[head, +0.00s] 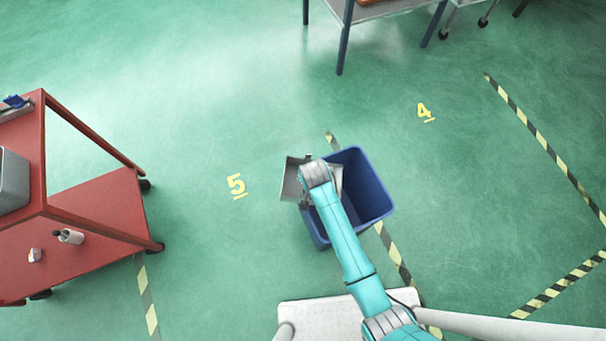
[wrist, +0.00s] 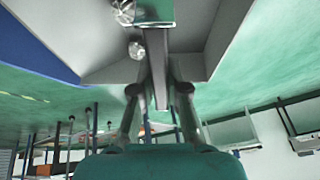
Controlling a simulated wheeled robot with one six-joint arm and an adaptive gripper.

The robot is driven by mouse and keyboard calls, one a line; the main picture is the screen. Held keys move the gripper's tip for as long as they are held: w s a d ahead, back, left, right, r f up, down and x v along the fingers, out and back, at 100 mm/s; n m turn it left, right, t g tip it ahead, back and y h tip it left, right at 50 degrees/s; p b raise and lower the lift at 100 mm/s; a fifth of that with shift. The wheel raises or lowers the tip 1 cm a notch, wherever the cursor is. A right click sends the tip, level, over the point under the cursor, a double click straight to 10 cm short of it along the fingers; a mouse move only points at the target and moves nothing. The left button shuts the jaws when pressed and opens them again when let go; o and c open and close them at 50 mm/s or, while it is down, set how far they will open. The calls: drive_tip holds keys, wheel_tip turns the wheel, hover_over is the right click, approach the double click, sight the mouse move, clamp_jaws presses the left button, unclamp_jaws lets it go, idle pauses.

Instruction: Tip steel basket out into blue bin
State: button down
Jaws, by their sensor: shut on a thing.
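The blue bin (head: 370,190) stands on the green floor in the middle of the head view, its open top partly covered by my arm. The grey steel basket (head: 291,180) is at the bin's upper-left side and looks tilted. My gripper is shut on the basket. In the wrist view my fingers (wrist: 157,90) close on a grey strip of it, between its grey walls (wrist: 228,35). Blue of the bin shows at the left there. Two shiny round metal pieces (wrist: 137,49) show near the strip. The rest of the basket's contents is hidden.
A red cart (head: 95,205) stands at the left with a grey container (head: 14,181) on top. A table with blue legs (head: 345,45) is at the top. Striped floor tape (head: 540,135) runs at the right. Open floor surrounds the bin.

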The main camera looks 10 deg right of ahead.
drive_tip(key=s+d+r+m+t+y, duration=0.1)
drive_tip(key=d+t+y, duration=0.1)
drive_tip(key=d+y, duration=0.4)
drive_tip(key=s+d+r+m+t+y, duration=0.2)
drive_tip(key=d+y, duration=0.4)
drive_tip(key=d, duration=0.2)
idle(2.3)
drive_tip(key=shift+r, duration=0.2)
wheel_tip(320, 180, up, 10)
drive_tip(key=n+g+h, duration=0.3)
drive_tip(key=g+h, duration=0.1)
drive_tip(key=h, duration=0.9)
